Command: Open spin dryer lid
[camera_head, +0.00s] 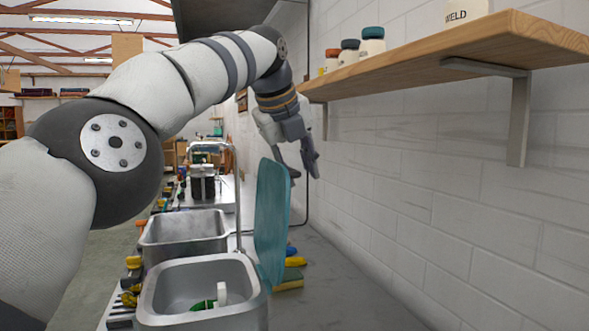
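A teal, rounded panel (271,225), which looks like the lid, stands nearly upright at the right edge of the near steel tub (257,308). I cannot tell for certain that this tub is the spin dryer, or whether the panel is hinged to it. The tub is open on top, with a white and green item (221,294) inside. My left gripper (306,174) is above and just right of the panel's top, fingers pointing down and apart, with nothing seen between them. Whether a finger touches the panel is unclear. My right gripper is out of view.
A second steel basin (186,226) and a tall faucet (237,190) stand beyond the tub. A wooden shelf (450,52) with jars juts from the white brick wall (420,180) at right. The grey counter (335,290) right of the panel is mostly clear.

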